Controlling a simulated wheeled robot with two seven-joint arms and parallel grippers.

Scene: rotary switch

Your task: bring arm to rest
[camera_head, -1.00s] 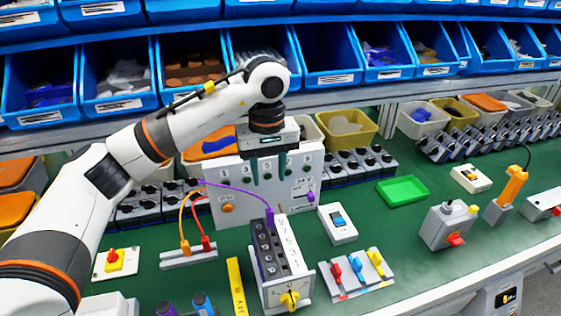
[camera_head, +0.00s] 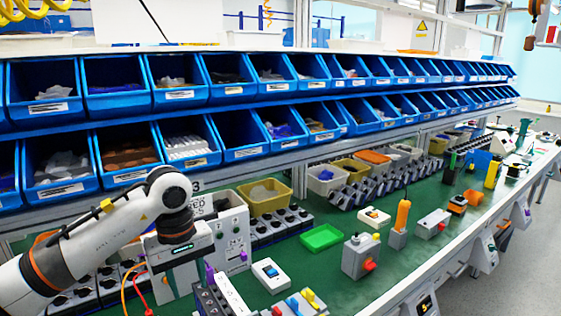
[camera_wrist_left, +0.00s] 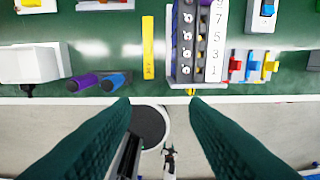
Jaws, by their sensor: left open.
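My left arm comes in from the left in the head view. Its gripper (camera_head: 172,282) is open and empty, pointing down in front of the light grey panel box (camera_head: 233,238). In the left wrist view the two dark green fingers of the gripper (camera_wrist_left: 158,103) stand wide apart with nothing between them. In the head view this box (camera_head: 222,297) is cut off at the bottom. My right gripper is not in view.
Blue bins (camera_head: 125,150) fill two shelf rows behind the green bench. A green tray (camera_head: 321,237), a blue-rocker switch (camera_head: 271,275) and a grey box with a red knob (camera_head: 360,256) stand to the right. Purple and blue handles (camera_wrist_left: 98,83) lie near the bench edge.

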